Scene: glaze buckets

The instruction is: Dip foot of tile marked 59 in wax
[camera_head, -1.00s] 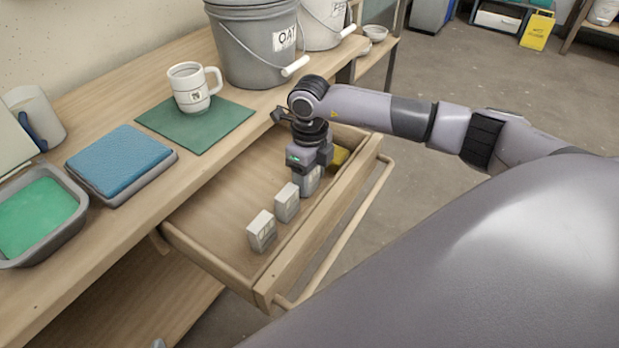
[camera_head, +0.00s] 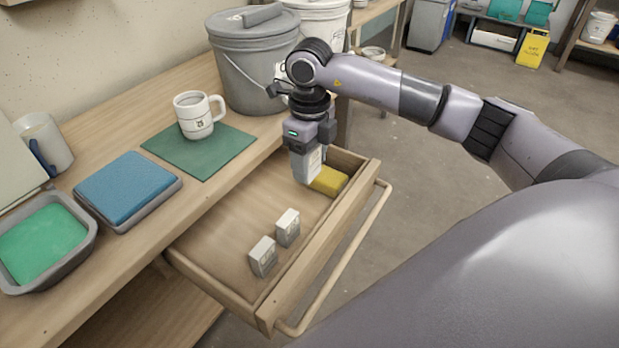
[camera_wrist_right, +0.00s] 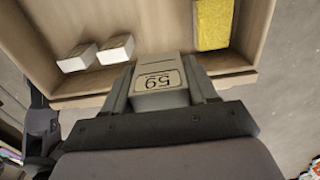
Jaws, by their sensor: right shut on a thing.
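My right gripper (camera_head: 308,158) is shut on a grey tile (camera_head: 308,168) and holds it above the open drawer. In the right wrist view the tile (camera_wrist_right: 158,82) sits between the two fingers, and its face reads 59, upside down in the picture. Two other pale tiles stand in the drawer, one nearer the front (camera_head: 263,257) and one behind it (camera_head: 288,228). A grey tray (camera_head: 88,240) with a green surface lies at the left of the bench; I cannot tell whether it holds the wax. My left gripper is not in view.
A yellow sponge (camera_head: 328,181) lies in the drawer (camera_head: 225,225) beside the held tile. On the bench are a blue pad (camera_head: 127,186), a white mug (camera_head: 197,116) on a green mat (camera_head: 165,150), and a grey bucket (camera_head: 245,75). The drawer's left part is clear.

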